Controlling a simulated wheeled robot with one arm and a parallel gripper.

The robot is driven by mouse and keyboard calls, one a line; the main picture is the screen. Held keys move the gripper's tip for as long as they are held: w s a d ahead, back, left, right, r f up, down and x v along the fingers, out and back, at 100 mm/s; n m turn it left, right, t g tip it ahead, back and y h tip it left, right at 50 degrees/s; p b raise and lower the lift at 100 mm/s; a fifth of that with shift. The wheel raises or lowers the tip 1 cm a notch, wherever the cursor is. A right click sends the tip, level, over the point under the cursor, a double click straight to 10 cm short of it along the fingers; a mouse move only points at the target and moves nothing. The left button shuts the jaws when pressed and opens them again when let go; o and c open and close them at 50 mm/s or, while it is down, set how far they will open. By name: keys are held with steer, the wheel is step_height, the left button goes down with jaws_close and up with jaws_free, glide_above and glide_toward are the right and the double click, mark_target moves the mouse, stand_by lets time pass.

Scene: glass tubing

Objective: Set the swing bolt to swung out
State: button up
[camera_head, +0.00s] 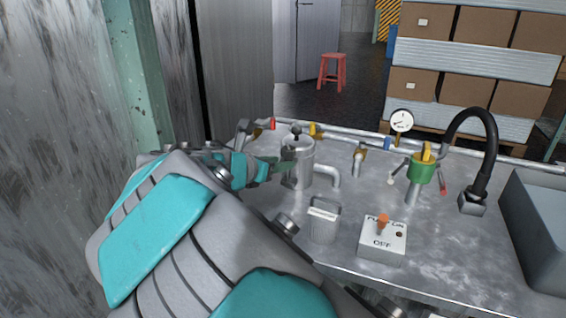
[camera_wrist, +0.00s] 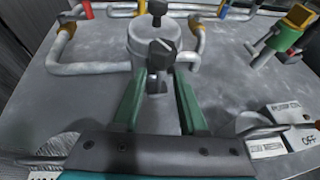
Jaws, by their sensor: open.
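A steel canister (camera_head: 303,172) with a lid and a dark knob (camera_head: 296,130) on top stands on the bench in the head view; the wrist view shows it ahead (camera_wrist: 146,42). The swing bolt (camera_wrist: 161,56), with a dark faceted head and a short grey shank, is at the canister's near side. It appears upright against the canister; its pivot is hard to make out. My gripper (camera_wrist: 159,82) is open, its two green fingers apart on either side of the bolt's shank. Contact cannot be told. In the head view my gripper (camera_head: 274,164) reaches the canister's left side.
A steel bench (camera_head: 450,255) carries pipes, a gauge (camera_head: 402,121), a green valve (camera_head: 421,169) and a black hose tap (camera_head: 485,150). A switch box (camera_head: 383,240) and a small grey box (camera_head: 323,222) stand in front of the canister. A wall is close at left.

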steer(key=shift+x, duration=1.2)
jaws_close()
stand_by(0.6)
